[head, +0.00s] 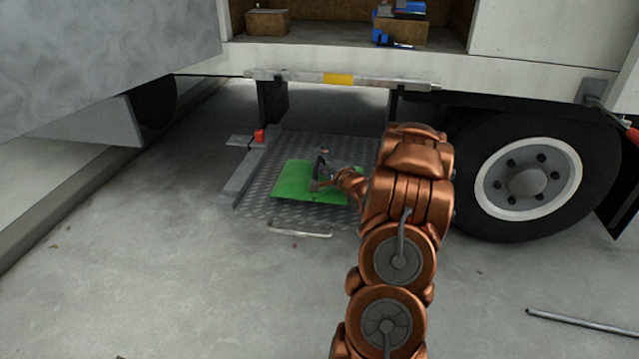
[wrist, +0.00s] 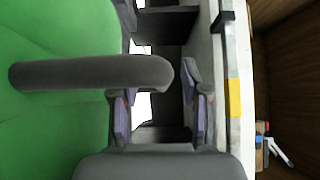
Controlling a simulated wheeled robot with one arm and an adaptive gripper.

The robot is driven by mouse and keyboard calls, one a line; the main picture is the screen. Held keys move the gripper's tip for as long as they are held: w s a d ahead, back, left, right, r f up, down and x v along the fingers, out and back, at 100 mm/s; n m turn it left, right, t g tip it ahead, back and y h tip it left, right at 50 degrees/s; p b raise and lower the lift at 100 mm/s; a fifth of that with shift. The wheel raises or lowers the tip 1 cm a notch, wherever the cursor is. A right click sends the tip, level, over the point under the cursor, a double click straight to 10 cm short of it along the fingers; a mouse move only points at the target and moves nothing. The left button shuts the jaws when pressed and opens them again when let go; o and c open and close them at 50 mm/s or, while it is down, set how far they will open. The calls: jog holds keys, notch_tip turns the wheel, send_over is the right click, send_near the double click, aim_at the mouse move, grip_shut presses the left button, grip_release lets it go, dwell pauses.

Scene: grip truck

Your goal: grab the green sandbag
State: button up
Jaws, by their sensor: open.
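The green sandbag (head: 290,181) lies flat on a metal tread plate beneath the truck's side. It fills the left of the wrist view (wrist: 55,120). A dark grey handle (wrist: 90,74) stands out from the bag, and its rounded end reaches across between the fingers in the wrist view. My gripper (head: 321,182) is over the sandbag, near its middle. It is open, with the purple finger pads apart in the wrist view (wrist: 160,100). I cannot tell whether a finger touches the handle. My arm and gripper hide the bag's right part.
The tread plate (head: 257,209) has a raised grey bar (head: 247,180) with a red piece (head: 259,136) on its left. A truck wheel (head: 527,180) stands at the right. The cargo bed above holds boxes (head: 267,21). Concrete floor is free at the front left.

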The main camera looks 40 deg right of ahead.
grip_shut()
dwell(0.7)
